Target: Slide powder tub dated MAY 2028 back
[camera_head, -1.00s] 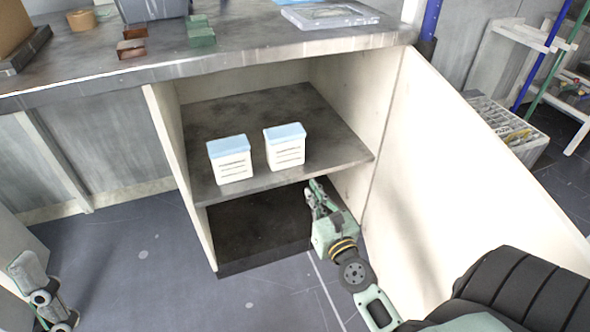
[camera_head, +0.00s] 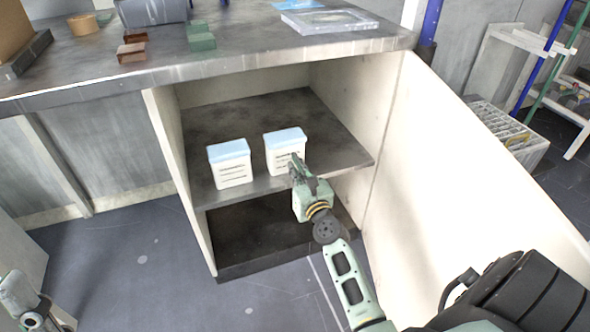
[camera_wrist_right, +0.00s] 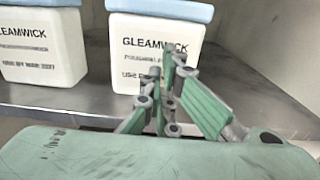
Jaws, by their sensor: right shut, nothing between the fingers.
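Two white powder tubs with pale blue lids stand upright on the cabinet's upper shelf, a left tub (camera_head: 230,165) and a right tub (camera_head: 284,143). In the right wrist view both read GLEAMWICK. The left tub's (camera_wrist_right: 42,50) date line is blurred and seems to end in 2027. The right tub's (camera_wrist_right: 140,40) lower line starts with "USE" and its date is hidden behind my fingers. My right gripper (camera_head: 296,161), also in the right wrist view (camera_wrist_right: 172,68), is shut and empty in front of the right tub. I cannot tell whether it touches. My left gripper (camera_head: 22,298) is at the lower left, its jaws unclear.
The shelf (camera_head: 225,115) has free room behind both tubs. The open cabinet door (camera_head: 450,190) stands right of my right arm. The worktop (camera_head: 250,50) above the shelf carries small boxes and a tray.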

